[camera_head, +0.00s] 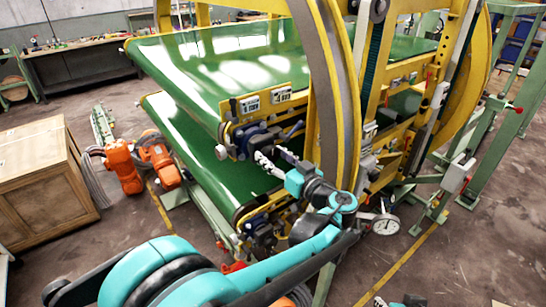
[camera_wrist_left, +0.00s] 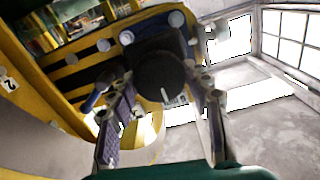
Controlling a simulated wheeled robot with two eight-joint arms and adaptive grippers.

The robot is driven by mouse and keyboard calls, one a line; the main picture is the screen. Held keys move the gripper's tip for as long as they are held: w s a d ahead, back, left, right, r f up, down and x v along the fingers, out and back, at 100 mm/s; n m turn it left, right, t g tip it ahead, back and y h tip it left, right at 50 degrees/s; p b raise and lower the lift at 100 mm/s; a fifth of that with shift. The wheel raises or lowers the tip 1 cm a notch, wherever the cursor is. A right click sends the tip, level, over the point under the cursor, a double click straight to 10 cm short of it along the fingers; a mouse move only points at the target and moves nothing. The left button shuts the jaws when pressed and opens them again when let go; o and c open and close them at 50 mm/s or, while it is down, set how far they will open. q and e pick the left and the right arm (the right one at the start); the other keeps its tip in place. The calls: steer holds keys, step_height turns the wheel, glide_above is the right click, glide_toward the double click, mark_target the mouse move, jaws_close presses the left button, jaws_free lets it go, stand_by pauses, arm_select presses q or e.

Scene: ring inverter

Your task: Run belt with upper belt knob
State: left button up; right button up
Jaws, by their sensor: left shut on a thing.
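The upper belt knob (camera_wrist_left: 160,78) is a round black knob with a white mark, on a dark housing in the left wrist view. In the head view the knob is hidden by the gripper and the blue motor (camera_head: 254,139) at the near end of the upper green belt (camera_head: 225,60). My left gripper (camera_head: 275,160) reaches the motor area from the lower right. In the left wrist view its two fingers stand on either side of the knob, and it is shut on it.
A lower green belt (camera_head: 180,122) runs below the upper one. Yellow curved frames (camera_head: 328,90) rise close to my left arm. A wooden crate (camera_head: 35,180) and an orange robot arm (camera_head: 125,165) stand at the left. A dial (camera_head: 385,224) is right of my forearm.

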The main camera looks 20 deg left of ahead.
arm_select(q)
steer(key=shift+n, duration=1.2)
steer(key=o, duration=1.2)
steer(key=shift+c, duration=0.2)
steer(key=v, duration=1.2)
steer(key=shift+a+f, duration=0.1)
